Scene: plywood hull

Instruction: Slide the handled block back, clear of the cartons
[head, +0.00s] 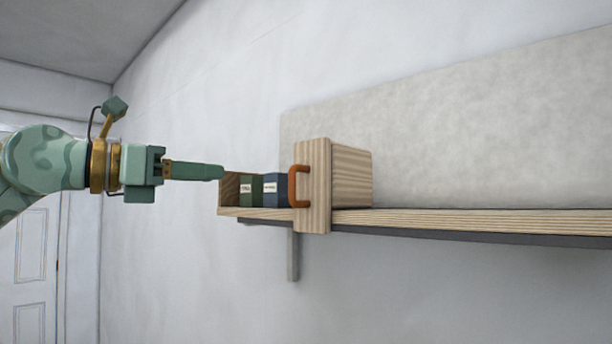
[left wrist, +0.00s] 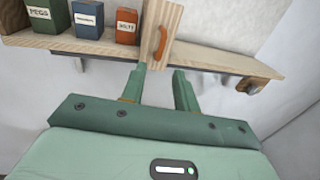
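The handled block (head: 313,185) is pale striped wood with an orange handle (head: 298,186) on its front face. It stands on the shelf, and it also shows in the left wrist view (left wrist: 158,22). To its left are a green carton (head: 246,190) and a blue carton (head: 271,188). The left wrist view also shows a red carton (left wrist: 127,26) close beside the block; whether they touch I cannot tell. My left gripper (head: 221,172) is empty, left of the handle in the head view. Its fingers stand apart in the left wrist view (left wrist: 161,72), just below the handle. My right gripper is not in view.
The wooden shelf (head: 480,221) runs along the wall, bare to the right of the block. A grey bracket (head: 293,257) hangs underneath. The space in front of the shelf looks free.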

